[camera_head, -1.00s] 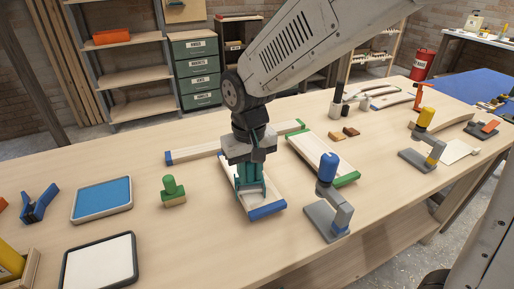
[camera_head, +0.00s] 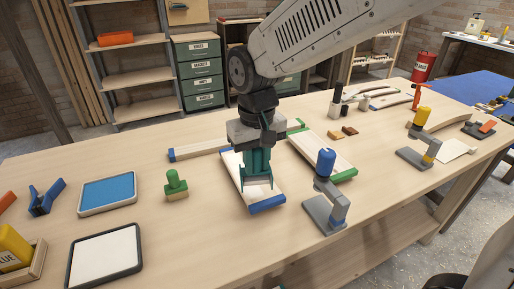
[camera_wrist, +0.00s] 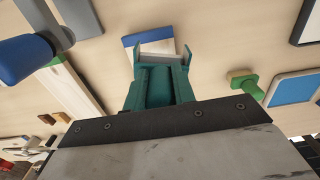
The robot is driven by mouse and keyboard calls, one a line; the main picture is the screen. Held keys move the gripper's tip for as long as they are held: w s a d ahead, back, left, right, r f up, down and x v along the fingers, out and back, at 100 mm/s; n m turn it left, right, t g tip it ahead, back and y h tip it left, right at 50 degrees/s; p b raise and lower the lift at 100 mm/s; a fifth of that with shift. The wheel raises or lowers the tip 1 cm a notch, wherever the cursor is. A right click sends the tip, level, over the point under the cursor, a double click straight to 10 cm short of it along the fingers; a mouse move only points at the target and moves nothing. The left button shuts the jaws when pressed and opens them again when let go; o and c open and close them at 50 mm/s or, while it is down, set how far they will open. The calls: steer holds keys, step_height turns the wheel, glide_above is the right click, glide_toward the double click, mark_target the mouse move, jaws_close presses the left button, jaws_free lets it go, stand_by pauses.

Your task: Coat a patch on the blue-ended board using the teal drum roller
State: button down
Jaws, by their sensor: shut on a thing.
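The blue-ended board (camera_head: 267,203) lies flat on the workbench, with its blue end toward the front; that end also shows in the wrist view (camera_wrist: 148,36). My gripper (camera_head: 257,184) has teal fingers and is over the middle of this board, pointing down. In the wrist view my gripper (camera_wrist: 160,55) is shut on a teal, rounded body between its fingers, which looks like the teal drum roller (camera_wrist: 158,85). The roller's lower part is hard to see, and I cannot tell whether it touches the board. No coated patch is clearly visible.
A grey clamp with a blue knob (camera_head: 325,163) stands close at right, beside a green-ended board (camera_head: 343,175). A green stamp (camera_head: 176,184), blue tray (camera_head: 107,194) and white tray (camera_head: 105,258) are at left. The front middle bench is clear.

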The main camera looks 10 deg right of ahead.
mark_target(258, 149)
steer(key=shift+d+r, duration=0.1)
steer(key=shift+r, duration=1.65)
